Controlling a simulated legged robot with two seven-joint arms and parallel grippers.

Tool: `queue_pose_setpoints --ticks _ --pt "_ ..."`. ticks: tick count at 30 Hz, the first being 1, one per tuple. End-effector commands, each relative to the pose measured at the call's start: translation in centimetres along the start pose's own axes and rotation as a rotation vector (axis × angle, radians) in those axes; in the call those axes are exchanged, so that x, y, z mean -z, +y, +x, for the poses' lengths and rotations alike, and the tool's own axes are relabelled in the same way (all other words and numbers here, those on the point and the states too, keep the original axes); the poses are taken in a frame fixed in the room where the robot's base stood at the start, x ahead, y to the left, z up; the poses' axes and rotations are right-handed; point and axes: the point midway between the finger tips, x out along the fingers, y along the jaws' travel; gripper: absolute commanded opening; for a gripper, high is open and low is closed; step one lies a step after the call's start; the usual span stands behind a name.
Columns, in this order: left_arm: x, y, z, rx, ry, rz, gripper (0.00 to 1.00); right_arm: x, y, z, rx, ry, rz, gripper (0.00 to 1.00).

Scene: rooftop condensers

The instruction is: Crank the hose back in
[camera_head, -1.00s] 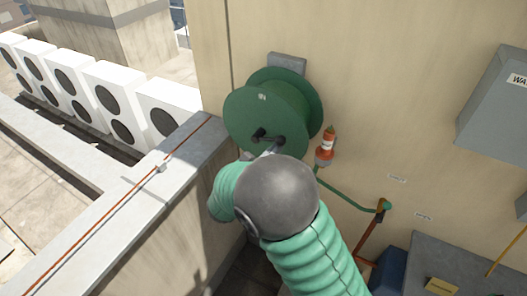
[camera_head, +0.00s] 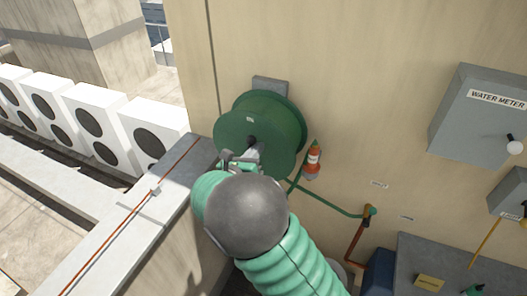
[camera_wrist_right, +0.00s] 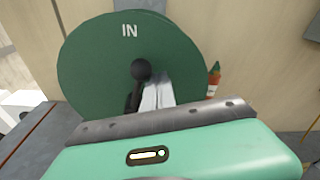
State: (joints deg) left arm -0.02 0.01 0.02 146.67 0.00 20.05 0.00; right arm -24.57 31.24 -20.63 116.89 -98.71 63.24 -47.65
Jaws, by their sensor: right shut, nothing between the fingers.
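The green hose reel (camera_head: 240,122) is mounted on the beige wall. In the right wrist view, its face (camera_wrist_right: 95,65) carries the word IN at the top. The rest of the crank is partly hidden. A green hose (camera_head: 335,206) runs below the reel to a tap (camera_head: 370,212). My left gripper is out of view.
An orange and white piece with a green tip (camera_head: 313,157) sits right of the reel. A concrete parapet (camera_head: 150,205) runs along the left, with white condensers (camera_head: 95,125) beyond. A grey water meter box (camera_head: 475,125) hangs at right, above a grey box (camera_head: 450,265).

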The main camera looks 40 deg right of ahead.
Motion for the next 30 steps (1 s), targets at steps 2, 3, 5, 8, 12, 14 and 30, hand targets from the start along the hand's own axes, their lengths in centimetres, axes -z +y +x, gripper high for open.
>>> queue_pose_setpoints --ticks 2,3,5,8,12,14,30 --pt "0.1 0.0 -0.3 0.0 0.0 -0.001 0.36 -0.4 0.2 0.0 0.0 0.0 0.001 0.0" --pt "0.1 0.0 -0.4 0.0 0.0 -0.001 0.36 -0.5 0.3 0.0 0.0 0.001 0.001 0.0" --pt "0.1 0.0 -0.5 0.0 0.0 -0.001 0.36 -0.7 0.4 0.2 -0.001 0.002 0.001 0.0" --pt "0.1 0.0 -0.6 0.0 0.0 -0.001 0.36 -0.8 0.6 0.2 -0.001 0.002 0.0 0.0" --pt "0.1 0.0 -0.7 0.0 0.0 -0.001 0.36 -1.0 0.8 0.4 -0.003 0.002 0.001 0.0" --pt "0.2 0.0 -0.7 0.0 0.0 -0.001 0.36 -1.1 0.8 0.5 -0.003 0.002 0.001 0.0" --pt "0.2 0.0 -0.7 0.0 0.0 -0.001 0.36 -1.1 1.2 0.1 -0.006 0.003 0.0 0.0"
